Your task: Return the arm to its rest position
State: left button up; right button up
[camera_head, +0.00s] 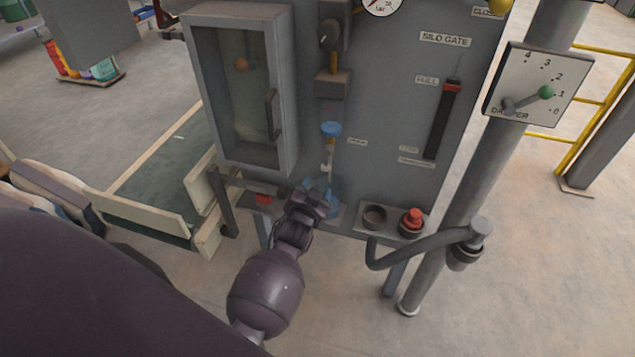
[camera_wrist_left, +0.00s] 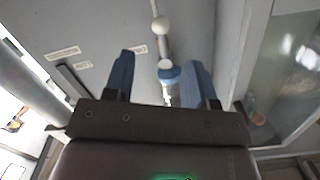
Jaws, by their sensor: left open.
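My left gripper (camera_head: 325,192) is in front of the lower part of the grey panel (camera_head: 385,130). Its two blue fingers stand apart in the left wrist view (camera_wrist_left: 162,62). A blue-capped fitting (camera_head: 330,129) with a pale stem is on the panel just above the gripper. In the wrist view the blue cap (camera_wrist_left: 169,73) appears between the fingers, with no visible grip on it. The gripper covers the lower end of the stem. My right gripper is not in view.
A glass-fronted cabinet (camera_head: 187,25) is left of the fitting. A red button (camera_head: 412,218) and a bent grey handle (camera_head: 415,255) are to the right, near a pole. A damper dial (camera_head: 520,75) is at upper right. Open floor (camera_head: 520,290) lies at lower right.

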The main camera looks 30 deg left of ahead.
pick_arm(q)
jog(key=shift+s, duration=0.15)
dwell(0.4)
jog(key=s+d+f+g+h, duration=0.1)
jog(key=s+f, duration=0.1)
jog(key=s, duration=0.6)
jog(key=s+d+f+g+h, duration=0.1)
jog(key=s+f+g, duration=0.1)
jog(key=s, duration=0.7)
jog(key=s+d+f+g+h, duration=0.1)
jog(key=s+f, duration=0.3)
jog(key=s, duration=0.5)
jog(key=shift+n+g+h, duration=0.3)
jog(key=shift+n+h, duration=0.1)
